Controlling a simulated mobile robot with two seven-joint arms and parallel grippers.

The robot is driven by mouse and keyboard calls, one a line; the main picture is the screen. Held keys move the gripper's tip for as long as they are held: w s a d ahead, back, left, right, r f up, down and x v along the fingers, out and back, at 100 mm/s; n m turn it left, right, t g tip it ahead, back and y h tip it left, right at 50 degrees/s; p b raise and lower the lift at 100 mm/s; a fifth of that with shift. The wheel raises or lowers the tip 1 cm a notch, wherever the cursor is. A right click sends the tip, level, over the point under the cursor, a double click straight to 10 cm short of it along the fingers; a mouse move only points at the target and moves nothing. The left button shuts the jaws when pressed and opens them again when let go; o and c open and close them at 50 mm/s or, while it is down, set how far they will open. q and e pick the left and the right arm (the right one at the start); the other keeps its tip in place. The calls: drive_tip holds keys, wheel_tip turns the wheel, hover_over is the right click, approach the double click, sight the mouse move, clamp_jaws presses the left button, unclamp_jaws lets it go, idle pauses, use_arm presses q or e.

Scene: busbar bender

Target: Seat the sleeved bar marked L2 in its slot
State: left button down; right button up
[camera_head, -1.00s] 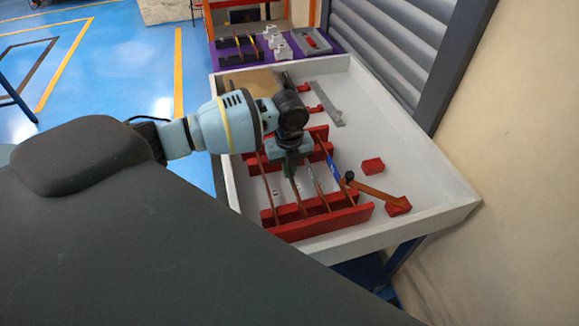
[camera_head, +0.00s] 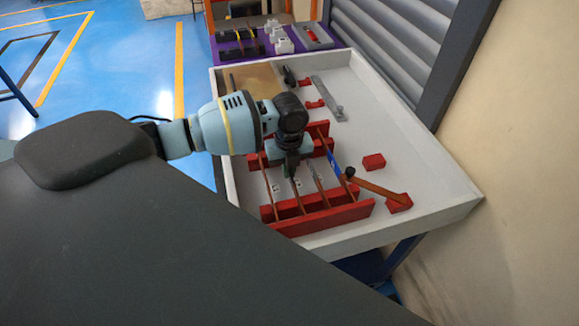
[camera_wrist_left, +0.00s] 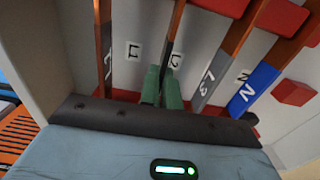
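My left gripper (camera_head: 292,170) reaches down over the red slotted rack (camera_head: 318,217). Its green fingers (camera_wrist_left: 162,88) are close together on either side of the L2 bar, shut on it. The bar runs lengthwise between the rack's two red combs; the gripper hides its middle, and I cannot tell how deep its ends sit. My right gripper is not in view.
Bars L1 (camera_wrist_left: 104,50), L3 (camera_wrist_left: 212,75) and blue-sleeved N (camera_wrist_left: 255,88) lie alongside in the rack. A copper lever with a black knob (camera_head: 350,172) and red blocks (camera_head: 373,161) stand right of it. The white tray wall (camera_head: 437,222) borders the area.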

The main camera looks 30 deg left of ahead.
use_arm(q)
drive_tip(key=shift+f, duration=0.1)
drive_tip(key=c, duration=1.5)
unclamp_jaws()
drive_tip(key=shift+c, duration=0.2)
wheel_tip(320, 180, up, 8)
drive_tip(key=shift+f, duration=0.1)
